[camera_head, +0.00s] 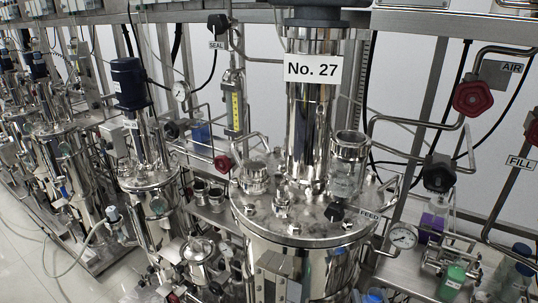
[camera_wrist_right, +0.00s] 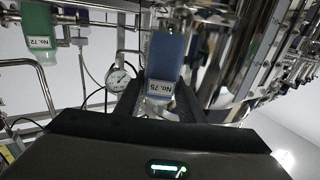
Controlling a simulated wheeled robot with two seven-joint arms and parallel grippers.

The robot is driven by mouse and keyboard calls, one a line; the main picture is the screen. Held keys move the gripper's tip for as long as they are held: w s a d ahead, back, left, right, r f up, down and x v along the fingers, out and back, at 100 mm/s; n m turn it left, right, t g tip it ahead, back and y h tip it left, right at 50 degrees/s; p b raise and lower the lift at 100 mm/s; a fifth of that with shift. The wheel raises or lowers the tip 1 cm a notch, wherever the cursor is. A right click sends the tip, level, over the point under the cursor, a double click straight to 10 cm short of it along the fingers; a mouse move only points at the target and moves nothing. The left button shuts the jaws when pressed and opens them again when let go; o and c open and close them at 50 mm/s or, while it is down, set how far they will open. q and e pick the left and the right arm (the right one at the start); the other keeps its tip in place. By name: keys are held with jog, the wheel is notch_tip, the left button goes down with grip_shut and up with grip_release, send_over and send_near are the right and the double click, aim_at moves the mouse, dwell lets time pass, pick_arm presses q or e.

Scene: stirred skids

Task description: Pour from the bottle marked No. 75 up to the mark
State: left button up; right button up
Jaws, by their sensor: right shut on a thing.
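The bottle marked No. 75 (camera_wrist_right: 165,62) shows in the right wrist view, with blue in it and a white label that looks upside down there. My right gripper (camera_wrist_right: 160,103) is shut on it, one dark finger on each side. I cannot make out this gripper or its bottle clearly in the head view. A clear glass cup with a metal rim (camera_head: 346,178) stands on the lid of the steel vessel (camera_head: 300,240), near the FEED label (camera_head: 369,215). I cannot make out a fill mark on it. My left gripper is in neither view.
A tall steel column marked No. 27 (camera_head: 311,110) rises from the lid. A gauge (camera_head: 403,237), a green bottle (camera_head: 453,278) and a purple bottle (camera_head: 433,225) stand to the right. Red-handled valves (camera_head: 473,97) and pipes crowd that side. A green bottle marked No. 72 (camera_wrist_right: 42,22) shows in the wrist view.

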dwell(0.8)
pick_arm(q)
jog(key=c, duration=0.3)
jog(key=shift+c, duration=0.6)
